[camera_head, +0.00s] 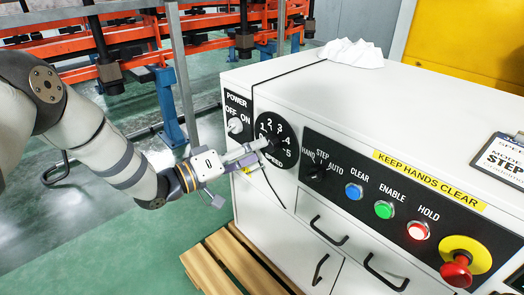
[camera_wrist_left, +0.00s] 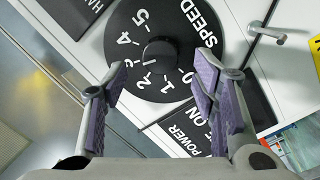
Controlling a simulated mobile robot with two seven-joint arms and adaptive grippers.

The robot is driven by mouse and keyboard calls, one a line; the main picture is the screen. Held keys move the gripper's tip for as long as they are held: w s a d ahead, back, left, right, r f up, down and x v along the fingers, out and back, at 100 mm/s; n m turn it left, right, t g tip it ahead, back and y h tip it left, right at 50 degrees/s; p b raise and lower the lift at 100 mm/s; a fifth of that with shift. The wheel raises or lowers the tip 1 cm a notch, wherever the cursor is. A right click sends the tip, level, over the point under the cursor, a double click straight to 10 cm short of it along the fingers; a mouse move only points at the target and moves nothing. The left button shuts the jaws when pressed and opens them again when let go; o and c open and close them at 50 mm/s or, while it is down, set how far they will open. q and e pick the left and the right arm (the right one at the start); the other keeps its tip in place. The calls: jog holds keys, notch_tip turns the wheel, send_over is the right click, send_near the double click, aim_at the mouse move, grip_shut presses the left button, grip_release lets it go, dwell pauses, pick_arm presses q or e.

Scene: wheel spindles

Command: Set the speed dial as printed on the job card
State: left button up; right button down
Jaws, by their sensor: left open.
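The speed dial (camera_head: 283,128) is a black disc with white numbers and the word SPEED, on the front of the white machine. In the left wrist view my left gripper (camera_wrist_left: 160,76) is open, with a purple-padded finger on either side of the knob; I see no clear contact. The job card (camera_head: 503,160) lies on the machine top, cut off by the edge; its speed value is unreadable. My right gripper is out of view.
A power switch (camera_head: 235,126) is left of the dial. A mode switch (camera_head: 316,170), a blue button (camera_head: 354,191), a green button (camera_head: 384,209), a red button (camera_head: 418,230) and an emergency stop (camera_head: 460,268) are to its right. A wooden pallet (camera_head: 240,262) is below.

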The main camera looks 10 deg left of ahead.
aim_at(271, 144)
pick_arm(q)
jog(key=shift+x, duration=1.5)
jog(key=c, duration=1.2)
jog(key=shift+o, duration=0.2)
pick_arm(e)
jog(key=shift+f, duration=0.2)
pick_arm(q)
jog(key=shift+m, duration=0.3)
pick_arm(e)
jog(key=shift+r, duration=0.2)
pick_arm(q)
jog(key=shift+s+d+r+m+y+p, duration=0.1)
jog(key=shift+m+y+p, duration=0.25)
jog(key=shift+m+p, duration=1.5)
jog(key=shift+r+m+y+p, duration=0.1)
jog(key=shift+m+y+p, duration=0.55)
jog(key=shift+m, duration=2.15)
jog(key=shift+s+d+m+y+p, duration=0.1)
jog(key=shift+m+p, duration=1.45)
jog(key=shift+m, duration=0.8)
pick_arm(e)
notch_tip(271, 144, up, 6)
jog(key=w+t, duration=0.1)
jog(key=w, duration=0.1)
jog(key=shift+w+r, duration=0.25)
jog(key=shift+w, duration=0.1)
